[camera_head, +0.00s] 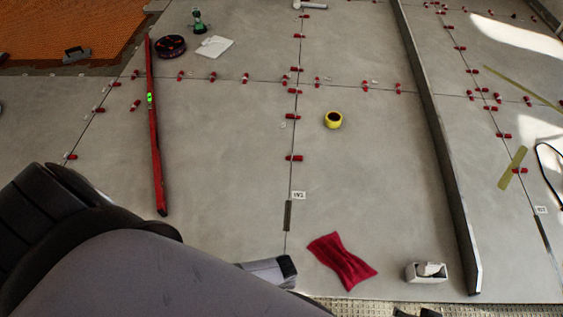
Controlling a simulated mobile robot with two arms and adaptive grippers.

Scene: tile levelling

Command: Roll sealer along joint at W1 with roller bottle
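The W1 label (299,195) lies on the floor beside a joint between two large grey tiles. A dark strip (288,216) lies along this joint just below the label. A small pale open-topped box (427,273) with a white item in it stands at the lower right; I cannot tell whether that item is the roller bottle. A grey block-like thing with a black end (268,271) shows past my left arm, partly hidden; I cannot tell what it is. My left arm fills the lower left and its gripper is not visible. My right gripper is not identifiable.
A red cloth (341,261) lies right of the joint. A yellow tape roll (333,120) stands farther back. A red spirit level (154,130) lies left, and a long metal straightedge (436,140) right. Several red clips line the joints. Small dark shapes at the bottom edge are unclear.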

